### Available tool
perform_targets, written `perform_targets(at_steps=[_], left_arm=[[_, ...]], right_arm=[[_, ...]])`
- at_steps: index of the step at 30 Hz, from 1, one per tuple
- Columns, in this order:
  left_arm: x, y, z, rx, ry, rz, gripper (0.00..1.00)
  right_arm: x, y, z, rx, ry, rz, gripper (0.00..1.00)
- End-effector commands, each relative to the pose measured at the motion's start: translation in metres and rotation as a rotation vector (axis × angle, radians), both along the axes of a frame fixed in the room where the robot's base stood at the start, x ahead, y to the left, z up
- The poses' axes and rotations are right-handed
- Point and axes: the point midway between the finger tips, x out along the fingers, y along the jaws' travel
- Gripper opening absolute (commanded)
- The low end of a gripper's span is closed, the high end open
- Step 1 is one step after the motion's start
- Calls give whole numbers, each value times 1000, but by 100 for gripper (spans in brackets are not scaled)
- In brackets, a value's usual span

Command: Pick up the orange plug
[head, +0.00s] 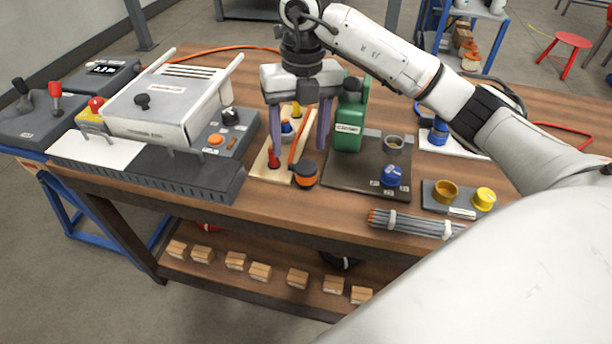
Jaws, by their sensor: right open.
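The orange plug (306,178), with a black top and an orange band, sits at the front right corner of a pale wooden board. An orange cable runs up behind it. My right gripper (300,150) points down over the board, its two purple-grey fingers spread apart with nothing held between them. The plug is in front of the fingers, nearer the table's front edge, and apart from them as far as I can tell. My left gripper is not in view.
The wooden board (262,172) also holds red, blue and yellow pieces. A green pump (350,122) and a dark plate (345,178) with a blue knob (391,176) stand to the right. A grey control box (160,105) is left. Bundled rods (415,223) lie near the front edge.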

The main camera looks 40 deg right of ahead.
Motion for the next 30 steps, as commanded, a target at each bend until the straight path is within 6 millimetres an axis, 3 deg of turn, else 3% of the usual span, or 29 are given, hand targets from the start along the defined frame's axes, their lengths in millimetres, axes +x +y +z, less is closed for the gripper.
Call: perform_targets(at_steps=[2,5,24,30], left_arm=[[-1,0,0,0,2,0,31],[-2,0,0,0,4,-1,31],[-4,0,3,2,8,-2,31],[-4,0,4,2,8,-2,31]], right_arm=[[1,-13,6,-46,-2,-29,59],[1,-19,-3,-67,2,-42,59],[0,-18,-83,-62,1,-38,59],[1,-18,-93,-61,-3,-37,59]])
